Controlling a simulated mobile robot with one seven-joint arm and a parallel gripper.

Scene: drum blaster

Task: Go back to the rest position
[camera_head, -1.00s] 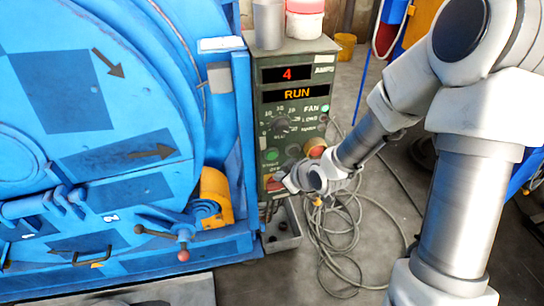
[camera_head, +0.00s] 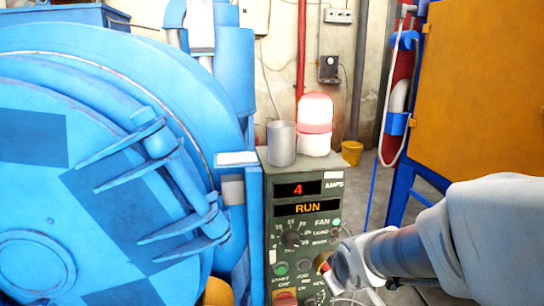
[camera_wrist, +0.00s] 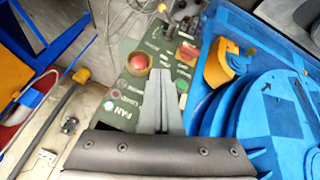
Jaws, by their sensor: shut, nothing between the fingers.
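The control box (camera_head: 303,232) stands right of the blue drum machine (camera_head: 60,190). Its displays read 4 AMPS and RUN (camera_head: 307,209). A green start button (camera_head: 281,268) and a red and yellow switch (camera_head: 285,297) sit low on its face. My gripper (camera_wrist: 162,82) is shut and empty in the wrist view, in front of the panel. The panel's red button (camera_wrist: 138,63) shows left of the fingers, and the red and yellow switch (camera_wrist: 188,52) shows to their right. In the head view my arm comes in from the right; I cannot make out the fingertips there.
A grey cup (camera_head: 281,144) and a lit red and white beacon (camera_head: 314,125) stand on the box. A blue frame with an orange panel (camera_head: 480,85) is at the right. A yellow bucket (camera_head: 351,152) stands behind, by the wall.

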